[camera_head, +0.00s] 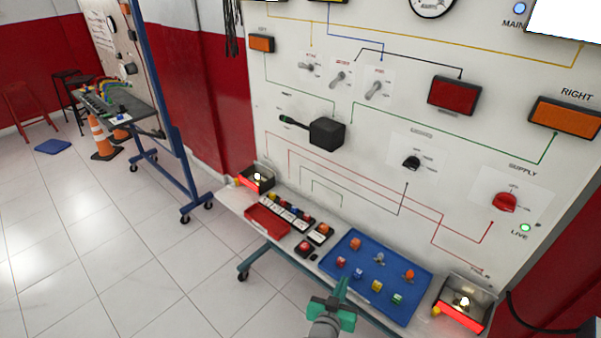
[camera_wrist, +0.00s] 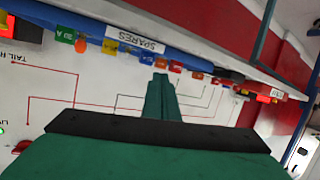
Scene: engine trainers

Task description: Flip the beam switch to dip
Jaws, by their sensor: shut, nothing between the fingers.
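Three silver toggle switches stand in a row on the upright white board: left (camera_head: 307,66), middle (camera_head: 340,78) and right (camera_head: 376,89). Their small labels are too blurred to read, so I cannot tell which is the beam switch. My gripper (camera_head: 342,287) is low in front of the bench at the bottom of the head view, well below and apart from the switches. Its green fingers are together and empty; they also show in the wrist view (camera_wrist: 161,84). The wrist view shows no toggle switch.
A blue tray (camera_head: 345,248) of coloured parts lies on the bench beside my gripper. The board also carries a black stalk box (camera_head: 327,132), a black knob (camera_head: 411,163) and a red supply knob (camera_head: 504,203).

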